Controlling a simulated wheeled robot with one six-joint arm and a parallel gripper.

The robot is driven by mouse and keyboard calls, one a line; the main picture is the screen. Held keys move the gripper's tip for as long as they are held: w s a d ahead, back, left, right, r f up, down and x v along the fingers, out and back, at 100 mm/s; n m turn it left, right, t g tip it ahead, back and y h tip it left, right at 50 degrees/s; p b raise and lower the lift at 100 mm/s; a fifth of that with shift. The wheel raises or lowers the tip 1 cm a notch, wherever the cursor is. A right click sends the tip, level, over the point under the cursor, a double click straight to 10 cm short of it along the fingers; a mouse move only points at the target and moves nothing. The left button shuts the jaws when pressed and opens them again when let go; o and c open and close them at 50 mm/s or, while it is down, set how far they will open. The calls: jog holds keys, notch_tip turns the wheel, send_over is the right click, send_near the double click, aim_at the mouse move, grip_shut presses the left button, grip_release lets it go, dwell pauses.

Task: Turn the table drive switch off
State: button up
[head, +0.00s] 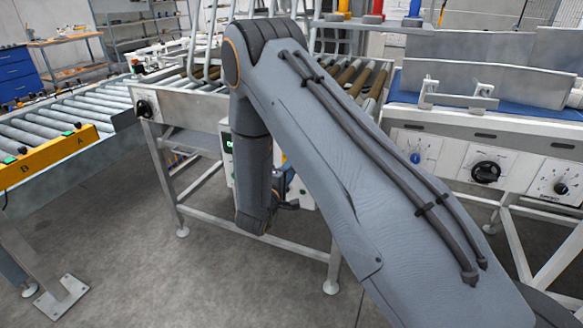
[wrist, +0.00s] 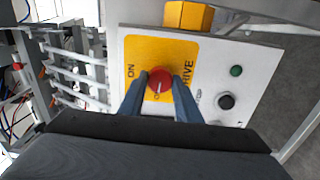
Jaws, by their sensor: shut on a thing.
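In the wrist view a red rotary knob (wrist: 160,77) sits on a yellow plate (wrist: 190,50) marked ON and DRIVE, on a pale control panel (wrist: 255,70). A short white mark shows on the knob's face. Another label below the knob is partly covered, and I cannot tell for certain which position the mark points to. My gripper (wrist: 160,84) has its two blue-grey fingers on either side of the knob and is shut on it. In the head view my arm hides the knob and most of the panel.
On the panel are a green button (wrist: 236,71) and a black button (wrist: 226,101). In the head view a roller conveyor (head: 70,110) stands left. A machine front with a blue knob (head: 415,158) and black dials (head: 486,172) is right.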

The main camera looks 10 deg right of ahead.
jog(key=shift+n, duration=0.3)
dwell(0.4)
jog(key=o, duration=1.1)
jog(key=shift+c, duration=0.2)
jog(key=b+v, duration=0.1)
jog(key=v, duration=0.7)
jog(key=shift+w, duration=0.15)
